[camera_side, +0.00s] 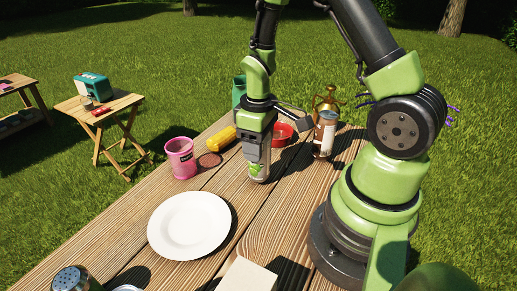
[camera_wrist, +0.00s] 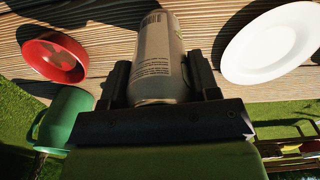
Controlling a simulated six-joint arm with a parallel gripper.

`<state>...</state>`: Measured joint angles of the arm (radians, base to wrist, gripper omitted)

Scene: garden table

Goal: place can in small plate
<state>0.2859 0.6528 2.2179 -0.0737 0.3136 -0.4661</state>
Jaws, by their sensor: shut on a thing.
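A pale can (camera_side: 259,174) with printed text and a barcode is between the fingers of my gripper (camera_side: 257,158). In the wrist view the can (camera_wrist: 160,58) fills the space between the two dark fingers of my gripper (camera_wrist: 162,75), which is shut on it. The can is roughly upright, low at the table; I cannot tell whether its base touches the wood. The white round plate (camera_side: 189,225) lies empty on the table, in front and left of the can in the side view. The plate (camera_wrist: 272,42) is right of the can in the wrist view.
Left of my gripper stand a pink cup (camera_side: 181,158) and a yellow item (camera_side: 222,139). Behind it are a red bowl (camera_side: 282,134) and a green mug (camera_wrist: 65,118). A brown can (camera_side: 325,134) stands right. A pale block (camera_side: 247,276) sits at the front. Wood between can and plate is clear.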

